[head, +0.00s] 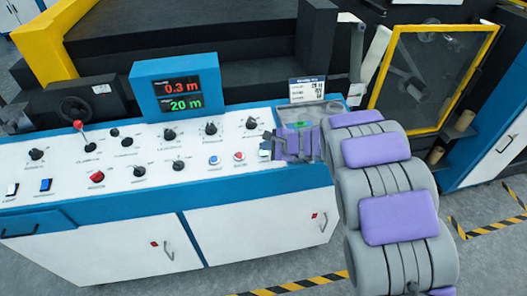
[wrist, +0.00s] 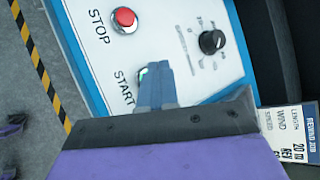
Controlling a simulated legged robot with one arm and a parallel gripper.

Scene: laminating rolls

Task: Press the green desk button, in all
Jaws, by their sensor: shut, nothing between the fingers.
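The green desk button (wrist: 142,74) shows as a small sliver above the START label in the wrist view. My fingertips cover most of it. My gripper (wrist: 155,80) is shut and empty, with its blue-grey fingers together over the button; I cannot tell whether they touch it. In the head view my gripper (head: 267,143) is over the right end of the desk's sloped panel, and the green button is hidden behind it. The red STOP button (wrist: 124,19) is beside the START button, and it shows in the head view (head: 239,157).
The white and blue control desk (head: 110,225) carries several black knobs, a blue button (head: 214,160), another red button (head: 97,176) and a red-topped lever (head: 79,126). A display (head: 178,88) reads 0.3 m and 20 m. A label card (head: 307,88) stands behind my gripper.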

